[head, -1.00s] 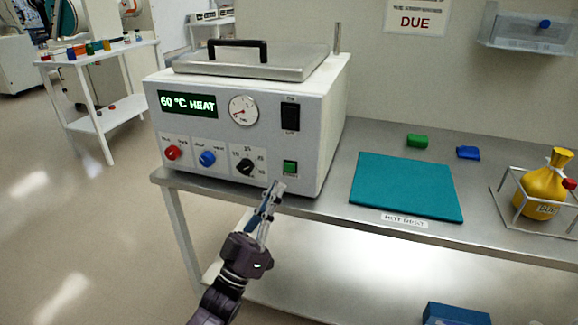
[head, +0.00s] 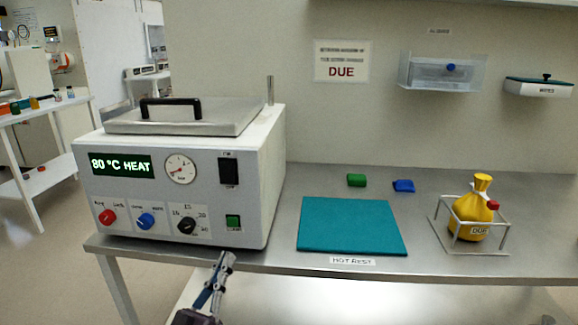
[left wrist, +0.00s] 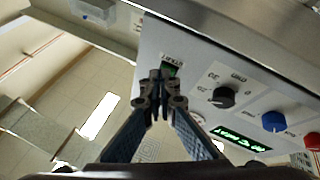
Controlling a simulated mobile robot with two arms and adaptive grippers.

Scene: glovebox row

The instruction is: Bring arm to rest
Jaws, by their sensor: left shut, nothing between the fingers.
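My left gripper (head: 226,257) is shut and empty, low in the head view, in front of the bench's front edge. Its closed fingertips point up towards the front of a white heating unit (head: 255,190), just below its green button (head: 232,221). They look apart from it. In the left wrist view the closed fingers (left wrist: 160,78) overlap part of the green button (left wrist: 169,70). The unit's display (head: 122,166) seems to read 80 °C HEAT. Its lid (head: 185,116) is down. My right gripper is not in view.
On the steel bench (head: 440,262) lie a teal mat (head: 352,226), a green block (head: 356,180) and a blue block (head: 403,186). Wall boxes (head: 440,74) hang above. Floor is open at left.

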